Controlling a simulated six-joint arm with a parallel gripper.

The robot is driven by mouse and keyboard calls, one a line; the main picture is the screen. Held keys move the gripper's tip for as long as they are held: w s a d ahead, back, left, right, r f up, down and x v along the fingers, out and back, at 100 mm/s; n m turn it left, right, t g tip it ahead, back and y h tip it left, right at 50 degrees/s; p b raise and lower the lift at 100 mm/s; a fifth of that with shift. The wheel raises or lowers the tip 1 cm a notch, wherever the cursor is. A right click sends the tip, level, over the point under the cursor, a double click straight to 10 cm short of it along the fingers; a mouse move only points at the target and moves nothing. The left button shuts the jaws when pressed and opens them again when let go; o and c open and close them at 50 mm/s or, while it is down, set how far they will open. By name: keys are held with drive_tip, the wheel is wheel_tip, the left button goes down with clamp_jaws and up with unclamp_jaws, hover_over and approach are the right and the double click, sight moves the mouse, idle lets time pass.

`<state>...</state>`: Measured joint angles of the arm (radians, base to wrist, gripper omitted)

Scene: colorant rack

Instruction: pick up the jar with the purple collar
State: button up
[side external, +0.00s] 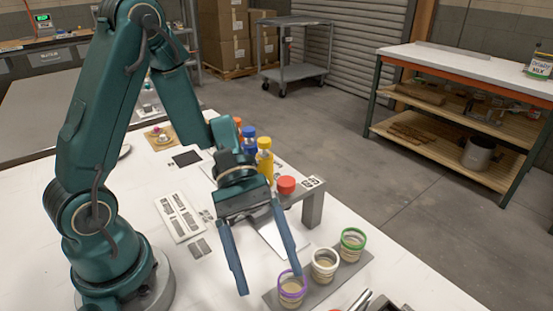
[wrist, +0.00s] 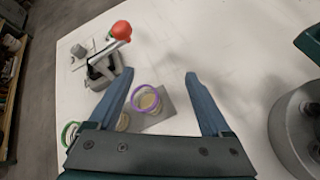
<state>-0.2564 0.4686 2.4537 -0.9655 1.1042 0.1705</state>
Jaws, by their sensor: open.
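The jar with the purple collar (side external: 291,291) stands upright at the near left end of a grey tray (side external: 330,282), with tan contents. A white-collared jar (side external: 324,266) and a green-collared jar (side external: 352,246) stand in a row beyond it. My gripper (side external: 270,282) is open and empty, its blue fingers pointing down beside the purple-collared jar; one fingertip overlaps its rim in the side view. In the wrist view, the purple-collared jar (wrist: 147,101) shows between the fingers of my gripper (wrist: 159,74), nearer the left one. Whether a finger touches it, I cannot tell.
A grey stand (side external: 312,207) with a red-capped item (side external: 286,185) is behind the gripper. Yellow (side external: 265,158) and blue (side external: 249,140) bottles stand farther back. Metal objects (side external: 378,303) lie near the tray's front.

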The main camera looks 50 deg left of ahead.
sight(300, 298)
drive_tip(key=w+f+n+t+h, duration=0.1)
drive_tip(key=n, duration=0.1)
drive_tip(key=w+f+n+h, duration=0.1)
drive_tip(key=f+n, duration=0.1)
drive_tip(key=shift+w+n+t+h, duration=0.15)
drive_tip(key=shift+n+t+h, duration=0.15)
drive_tip(key=shift+n+t, duration=0.1)
drive_tip(key=shift+w+f+n+t, duration=0.35)
drive_tip(key=shift+f+n+t, duration=0.05)
drive_tip(key=shift+f+n, duration=0.4)
drive_tip(key=shift+w+f+n, duration=0.15)
drive_tip(key=shift+f+n, duration=0.25)
drive_tip(key=shift+f, duration=0.1)
drive_tip(key=shift+x, duration=2.4)
drive_tip(key=shift+c, duration=0.3)
clamp_jaws()
drive_tip(key=shift+r, duration=0.1)
